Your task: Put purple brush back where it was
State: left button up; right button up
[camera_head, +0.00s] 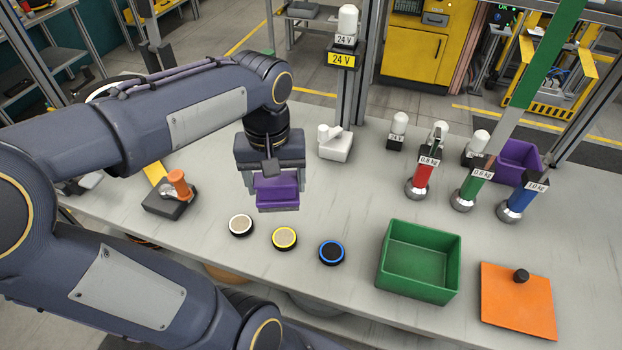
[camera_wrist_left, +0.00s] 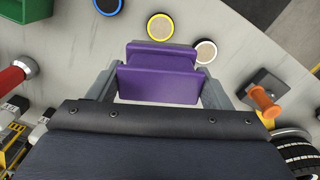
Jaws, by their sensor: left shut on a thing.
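The purple brush (camera_head: 277,190) is held by my left gripper (camera_head: 274,200) above the table, behind the row of round discs. In the left wrist view the purple brush (camera_wrist_left: 160,75) sits between the two grey fingers of the left gripper (camera_wrist_left: 158,92). The fingers are shut on its sides. Its lower side is hidden in the wrist view. I cannot tell from these views how high the brush is over the table. My right gripper is not in view.
White, yellow and blue-rimmed discs (camera_head: 284,238) lie in front of the brush. A green bin (camera_head: 419,294) and orange plate (camera_head: 518,300) are at right. A black block with an orange knob (camera_head: 179,183) is at left. Several weighted tools and a purple bin (camera_head: 518,158) stand at back right.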

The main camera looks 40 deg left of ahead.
pick_arm(q)
jog(key=w+a+f, duration=0.1)
jog(key=w+f, duration=0.3)
jog(key=w+a+f+p, duration=0.1)
jog(key=w+f, duration=0.3)
jog(key=w+a+f+p, duration=0.1)
jog(key=w+f, duration=0.3)
jog(key=shift+a+f, duration=0.1)
jog(key=shift+f, duration=0.05)
jog(key=shift+s, duration=0.1)
jog(key=shift+f, duration=0.1)
jog(key=o, duration=0.4)
jog(key=shift+f, duration=0.1)
jog(key=o, duration=0.5)
